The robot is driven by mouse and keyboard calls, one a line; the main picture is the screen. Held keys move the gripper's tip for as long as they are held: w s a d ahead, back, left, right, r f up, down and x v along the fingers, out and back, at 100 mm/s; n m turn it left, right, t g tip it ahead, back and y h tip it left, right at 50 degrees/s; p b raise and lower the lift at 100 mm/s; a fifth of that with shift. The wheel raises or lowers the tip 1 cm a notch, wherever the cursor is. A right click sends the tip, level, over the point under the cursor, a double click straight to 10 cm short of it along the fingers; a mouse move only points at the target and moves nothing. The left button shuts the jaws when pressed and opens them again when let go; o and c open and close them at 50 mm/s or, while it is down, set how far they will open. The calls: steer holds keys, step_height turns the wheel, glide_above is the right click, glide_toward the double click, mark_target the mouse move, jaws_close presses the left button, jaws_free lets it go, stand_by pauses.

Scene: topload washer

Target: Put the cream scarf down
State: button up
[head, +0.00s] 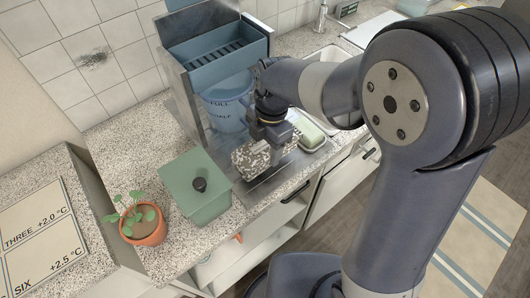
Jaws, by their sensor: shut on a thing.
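The cream scarf (252,160) looks like a small bundle with a dark mottled pattern. It is at my gripper (268,138), just over or on the metal sheet at the counter's front edge. I cannot tell whether its underside touches that surface. My gripper is shut on the scarf and points down; its fingertips are partly hidden by the scarf and the gripper body.
A green lidded box (195,190) stands left of the scarf, and a potted plant (143,223) further left. A blue bucket (228,104) stands behind, below a blue slotted unit (226,55). A pale green object (309,133) lies to the right, near the sink.

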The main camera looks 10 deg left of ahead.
steer(key=shift+f, duration=1.85)
steer(key=shift+f, duration=0.2)
steer(key=o, duration=1.4)
steer(key=shift+c, duration=0.2)
steer(key=shift+r, duration=0.15)
steer(key=r, duration=0.8)
steer(key=w+d+r, duration=0.1)
steer(key=r, duration=0.3)
